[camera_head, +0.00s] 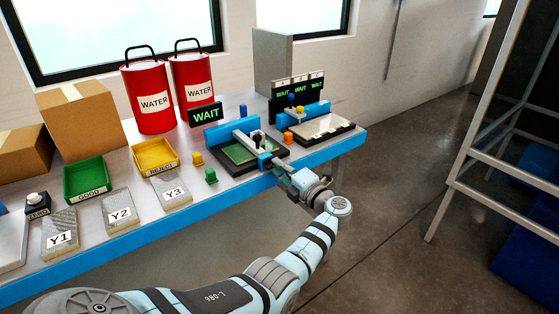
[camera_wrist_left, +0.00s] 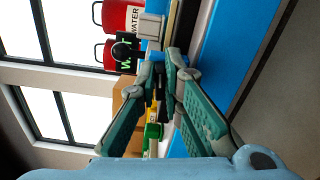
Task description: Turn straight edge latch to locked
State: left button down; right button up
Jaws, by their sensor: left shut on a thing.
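The straight edge (camera_head: 248,142) is a pale bar lying across a black-framed fixture with a green plate (camera_head: 236,152). A black ball knob (camera_head: 257,136) stands on it and also shows in the left wrist view (camera_wrist_left: 122,51). At its near end is a small blue latch (camera_head: 265,161), partly hidden by my fingers. My left gripper (camera_head: 279,166) is at the fixture's front edge, shut on the latch. The left wrist view shows its green fingers converging there; the contact is small and dark. I cannot read the latch's locked or unlocked position. My right gripper is not in view.
A second fixture with a white tray (camera_head: 318,130) stands close right of my left gripper. A WAIT sign (camera_head: 205,114) and two red water cans (camera_head: 149,98) stand behind. Green (camera_head: 84,179) and yellow (camera_head: 155,156) bins and labelled plates lie left. Open floor lies right of the bench.

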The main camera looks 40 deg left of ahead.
pick_arm(q)
jog(key=shift+f+m+p, duration=0.1)
jog(key=shift+m+p, duration=0.3)
jog(key=shift+m, duration=0.6)
jog(key=c, duration=1.7)
grip_release()
jog(key=shift+d, duration=0.15)
jog(key=v, duration=1.1)
jog(key=shift+s+d, duration=0.1)
jog(key=shift+d, duration=0.3)
